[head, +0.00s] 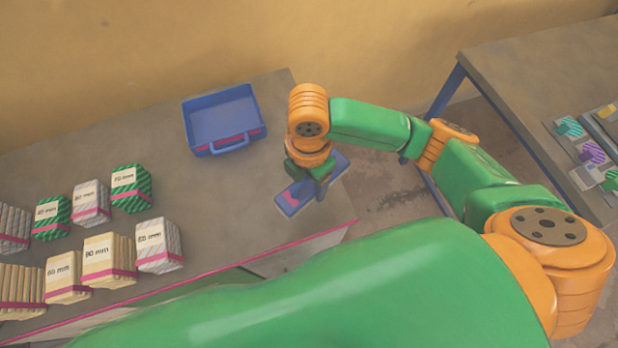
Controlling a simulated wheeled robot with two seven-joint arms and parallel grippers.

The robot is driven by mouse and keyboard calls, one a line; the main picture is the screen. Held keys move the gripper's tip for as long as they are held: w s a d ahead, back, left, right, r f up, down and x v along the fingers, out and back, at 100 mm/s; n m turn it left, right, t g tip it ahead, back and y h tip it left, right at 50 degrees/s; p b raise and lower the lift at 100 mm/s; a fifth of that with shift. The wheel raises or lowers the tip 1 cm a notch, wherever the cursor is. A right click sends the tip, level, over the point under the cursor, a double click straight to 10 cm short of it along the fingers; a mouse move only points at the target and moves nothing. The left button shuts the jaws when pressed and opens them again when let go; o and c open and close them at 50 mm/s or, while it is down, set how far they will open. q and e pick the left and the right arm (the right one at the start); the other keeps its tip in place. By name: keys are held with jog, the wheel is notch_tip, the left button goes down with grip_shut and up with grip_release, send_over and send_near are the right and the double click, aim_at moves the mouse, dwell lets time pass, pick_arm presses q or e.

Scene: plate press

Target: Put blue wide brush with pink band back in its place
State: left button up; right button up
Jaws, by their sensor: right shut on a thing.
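My right gripper (318,184) points down near the right end of the grey table and is shut on a blue thing, which I take to be the blue wide brush. The gripper and wrist hide most of it. A flat blue piece with pink marks (288,203) shows on the table under and beside the gripper. I cannot tell where the brush ends and this piece begins, or whether they touch. My left gripper is not in view.
Several banded, labelled bundles (110,258) fill the left. A second table (520,80) at right holds small coloured items. A floor gap separates the tables.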

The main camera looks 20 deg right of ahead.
jog(key=w+f, duration=0.4)
jog(key=f, duration=0.1)
jog(key=shift+w+d+f, duration=0.1)
jog(key=shift+w+d, duration=0.1)
jog(key=shift+d, duration=0.1)
notch_tip(320, 180, down, 3)
jog(key=shift+w+r+b, duration=0.1)
jog(key=shift+b, duration=0.2)
jog(key=shift+f, duration=0.35)
jog(key=o, duration=1.3)
jog(key=shift+f, duration=0.1)
notch_tip(320, 180, up, 12)
jog(key=shift+w+r, duration=0.1)
jog(key=shift+r, duration=0.05)
